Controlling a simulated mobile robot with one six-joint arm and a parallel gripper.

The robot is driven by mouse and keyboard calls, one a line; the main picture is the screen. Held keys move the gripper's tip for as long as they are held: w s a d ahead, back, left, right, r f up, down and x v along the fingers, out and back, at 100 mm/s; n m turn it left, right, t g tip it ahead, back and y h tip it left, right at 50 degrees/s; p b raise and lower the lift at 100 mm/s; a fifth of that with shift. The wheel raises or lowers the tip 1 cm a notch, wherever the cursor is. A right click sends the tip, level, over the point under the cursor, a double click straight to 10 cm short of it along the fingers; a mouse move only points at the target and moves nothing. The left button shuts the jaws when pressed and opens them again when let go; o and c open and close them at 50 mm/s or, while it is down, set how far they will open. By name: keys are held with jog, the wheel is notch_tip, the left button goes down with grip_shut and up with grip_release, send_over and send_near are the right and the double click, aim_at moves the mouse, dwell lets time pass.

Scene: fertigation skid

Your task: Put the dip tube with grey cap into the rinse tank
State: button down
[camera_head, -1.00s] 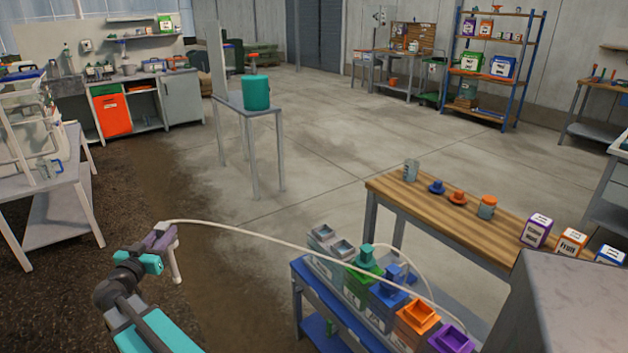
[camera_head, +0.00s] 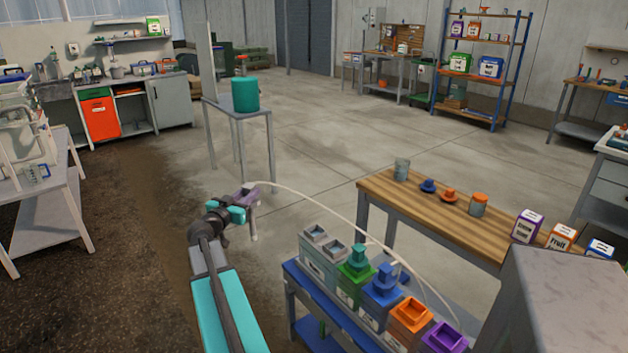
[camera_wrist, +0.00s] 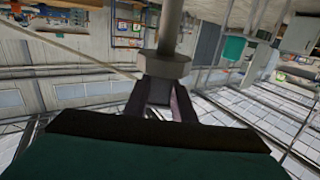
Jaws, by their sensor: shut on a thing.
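My gripper (camera_head: 244,198) is shut on the dip tube's grey cap (camera_wrist: 165,66), which shows between the fingers in the wrist view. The pale tube (camera_head: 253,226) hangs nearly upright below the gripper in the head view, over open floor. A thin white hose runs from it in an arc to the row of tanks. A grey tank (camera_head: 318,264) with two square necks stands at the far left end of that row; I cannot read its label, so I cannot tell if it is the rinse tank. My gripper is left of it and apart from it.
Beside the grey tank, green (camera_head: 354,285), blue (camera_head: 382,297), orange (camera_head: 409,322) and purple (camera_head: 445,338) tanks stand on a blue bench (camera_head: 352,331). The green and blue ones carry inserts. A wooden table (camera_head: 432,207) stands behind.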

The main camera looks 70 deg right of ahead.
jog(key=s+d+r+m+g, duration=0.1)
jog(key=s+d, duration=0.5)
jog(key=s, duration=0.3)
jog(key=s+d+r+m+g, duration=0.1)
jog(key=s+d+g, duration=0.1)
jog(key=s+d, duration=0.5)
jog(key=shift+s+d+r+b, duration=0.25)
jog(key=shift+s+r+b, duration=0.15)
jog(key=shift+s, duration=0.85)
jog(key=shift+f, duration=0.2)
notch_tip(320, 180, down, 18)
jog(key=b, duration=2.1)
jog(key=shift+r, duration=0.15)
jog(key=c, duration=1.4)
grip_release()
